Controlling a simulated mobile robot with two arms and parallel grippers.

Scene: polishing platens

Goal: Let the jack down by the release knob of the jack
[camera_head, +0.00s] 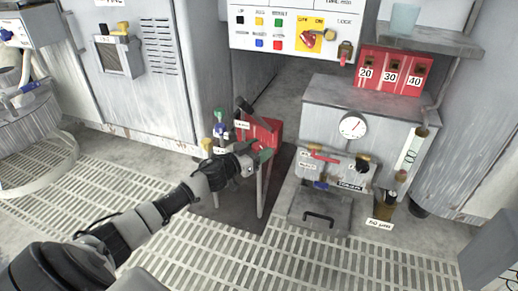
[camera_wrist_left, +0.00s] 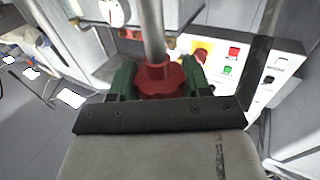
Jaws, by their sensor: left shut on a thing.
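The jack (camera_head: 266,129) is a red body with a label and a dark lever (camera_head: 252,111), beside the grey cabinet in the head view. My left gripper (camera_head: 262,156) is at its near side. In the left wrist view, the green-padded fingers of my left gripper (camera_wrist_left: 160,82) are shut on a red lobed knob (camera_wrist_left: 160,80), one finger on each side. A grey rod (camera_wrist_left: 151,30) rises from behind the knob. The gripper and wrist hide much of the knob in the head view. My right gripper is in neither view.
A grey unit (camera_head: 350,110) with a gauge and small valves stands to the right, with a handled drawer box (camera_head: 318,212) below. A control panel (camera_head: 290,28) hangs above. Slotted grating (camera_head: 200,255) covers the floor in front. Small coloured-topped items stand left of the jack.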

